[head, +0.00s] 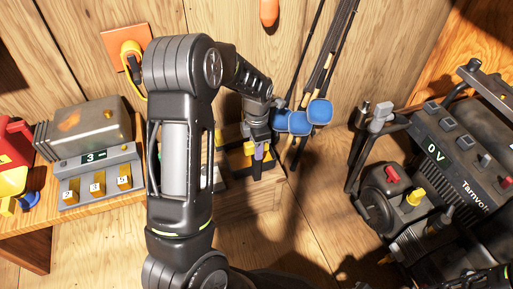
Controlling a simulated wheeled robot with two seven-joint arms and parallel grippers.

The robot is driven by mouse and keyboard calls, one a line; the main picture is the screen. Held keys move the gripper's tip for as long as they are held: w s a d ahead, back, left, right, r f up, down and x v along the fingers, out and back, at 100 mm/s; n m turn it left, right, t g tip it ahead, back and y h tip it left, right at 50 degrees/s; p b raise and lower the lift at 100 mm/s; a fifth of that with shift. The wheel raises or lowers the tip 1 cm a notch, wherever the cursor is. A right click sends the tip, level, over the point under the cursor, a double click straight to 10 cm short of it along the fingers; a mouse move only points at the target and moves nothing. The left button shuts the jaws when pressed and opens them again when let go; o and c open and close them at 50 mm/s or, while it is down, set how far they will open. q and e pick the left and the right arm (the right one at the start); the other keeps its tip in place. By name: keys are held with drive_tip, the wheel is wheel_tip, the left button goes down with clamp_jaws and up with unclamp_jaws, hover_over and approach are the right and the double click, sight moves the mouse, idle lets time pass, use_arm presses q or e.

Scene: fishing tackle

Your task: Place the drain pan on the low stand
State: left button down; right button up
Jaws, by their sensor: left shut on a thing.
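My left gripper (258,143) reaches down in the middle of the head view, behind my left arm, with its fingers close together. It is shut on a narrow purple piece (259,153), in front of a dark and yellow object (268,162). My arm hides much of this area. I cannot pick out the drain pan for certain. A low wooden ledge (255,200) lies below the gripper; I cannot tell whether it is the low stand. My right gripper is not in view.
A grey unit with a display and yellow switches (98,175) stands left on a wooden shelf (75,217). Rods with blue ends (318,111) lean against the wall. Bare floor (315,225) shows between.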

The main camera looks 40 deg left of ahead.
use_arm(q)
drive_tip(key=c, duration=1.1)
unclamp_jaws()
drive_tip(key=shift+c, duration=0.2)
wheel_tip(320, 180, up, 11)
drive_tip(key=p, duration=0.3)
drive_tip(key=shift+p, duration=0.4)
drive_tip(key=shift+r, duration=0.6)
